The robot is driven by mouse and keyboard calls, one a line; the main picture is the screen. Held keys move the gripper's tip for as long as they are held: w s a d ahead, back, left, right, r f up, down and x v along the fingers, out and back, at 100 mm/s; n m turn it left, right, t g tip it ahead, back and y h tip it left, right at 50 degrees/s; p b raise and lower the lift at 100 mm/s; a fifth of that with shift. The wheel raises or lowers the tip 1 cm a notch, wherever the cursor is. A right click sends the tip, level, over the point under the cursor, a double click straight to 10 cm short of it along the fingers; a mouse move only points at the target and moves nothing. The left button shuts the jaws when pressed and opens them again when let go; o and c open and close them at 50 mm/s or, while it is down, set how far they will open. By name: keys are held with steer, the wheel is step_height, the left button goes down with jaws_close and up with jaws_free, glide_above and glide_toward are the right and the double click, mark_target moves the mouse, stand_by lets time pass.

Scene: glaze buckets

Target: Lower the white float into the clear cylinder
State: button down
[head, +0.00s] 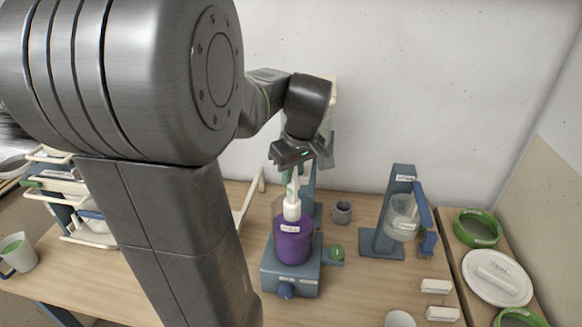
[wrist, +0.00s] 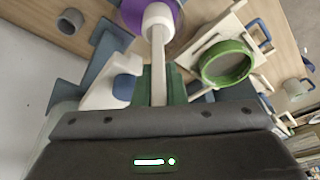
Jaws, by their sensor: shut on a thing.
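My gripper (head: 291,174) is shut on the thin stem of the white float (head: 292,210), which hangs roughly upright. The clear cylinder (head: 279,207) holds purple liquid and has a white label. It stands on a blue-grey base with a knob. In the head view the float's bulb overlaps the cylinder's upper part, just above the purple. In the wrist view the stem runs out from between my green fingers (wrist: 157,88), and the float's bulb (wrist: 158,16) shows against the purple's edge. Whether the bulb touches the liquid I cannot tell.
A blue-grey stand with a clear cup (head: 402,217) is to the right, and a small grey cup (head: 342,212) is behind. Green rings (head: 478,228) and a white lid (head: 497,277) lie far right. A pale rack (head: 90,228) is left. A blue-grey post rises close behind the cylinder.

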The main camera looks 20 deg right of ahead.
mark_target(291, 200)
steer(key=shift+f+b, duration=3.25)
steer(key=shift+f, duration=1.5)
steer(key=c, duration=1.4)
jaws_free()
steer(key=v, duration=1.4)
steer(key=shift+w+a+b, duration=0.1)
steer(key=shift+w+b, duration=0.05)
steer(key=shift+b, duration=0.25)
steer(key=shift+f, duration=0.1)
steer(key=x, duration=1.3)
steer(key=shift+f+p, duration=0.35)
steer(key=shift+p, duration=0.05)
steer(key=shift+r+p, duration=0.45)
steer(key=shift+r, duration=0.15)
